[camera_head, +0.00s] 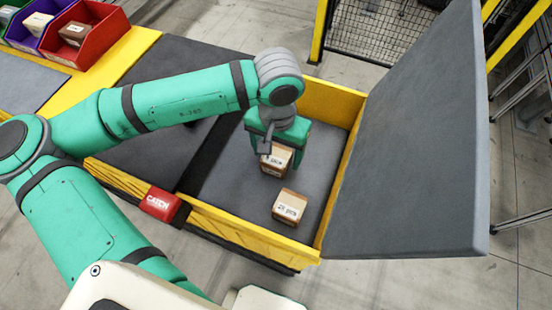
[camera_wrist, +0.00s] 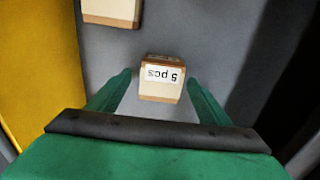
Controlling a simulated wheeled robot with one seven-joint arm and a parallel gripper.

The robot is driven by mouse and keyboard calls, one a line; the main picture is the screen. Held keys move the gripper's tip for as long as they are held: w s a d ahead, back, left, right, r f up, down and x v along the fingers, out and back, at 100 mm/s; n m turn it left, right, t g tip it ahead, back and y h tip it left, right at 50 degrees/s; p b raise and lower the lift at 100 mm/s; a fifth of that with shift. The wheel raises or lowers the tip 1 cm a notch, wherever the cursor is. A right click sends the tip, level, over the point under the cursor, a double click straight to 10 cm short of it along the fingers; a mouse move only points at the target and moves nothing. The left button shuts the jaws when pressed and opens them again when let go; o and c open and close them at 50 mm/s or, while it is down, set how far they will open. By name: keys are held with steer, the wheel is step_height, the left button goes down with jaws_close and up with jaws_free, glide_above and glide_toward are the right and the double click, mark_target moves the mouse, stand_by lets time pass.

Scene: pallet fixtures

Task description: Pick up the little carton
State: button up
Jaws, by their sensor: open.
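A small brown carton (camera_head: 274,163) with a white label stands on the grey floor of a yellow-walled bin. In the wrist view this carton (camera_wrist: 162,78) reads "5 pcs" upside down. My gripper (camera_head: 281,157) is open above and around it, and partly hides it in the head view. In the wrist view the green fingers of my gripper (camera_wrist: 159,82) are on either side of the carton, with a gap showing at each side. I cannot tell how far down the fingers reach.
A second carton (camera_head: 289,207) lies nearer the bin's front right corner; part of it shows in the wrist view (camera_wrist: 112,10). Yellow walls (camera_head: 330,100) edge the bin, and a raised grey lid (camera_head: 410,150) stands at right. Coloured bins, one red (camera_head: 90,35), stand at upper left.

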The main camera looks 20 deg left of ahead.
steer(key=shift+a+f, duration=0.15)
steer(key=shift+f, duration=1.25)
steer(key=shift+c, duration=0.6)
steer(key=shift+w, duration=0.1)
steer(key=c, duration=1.1)
steer(key=shift+r, duration=0.1)
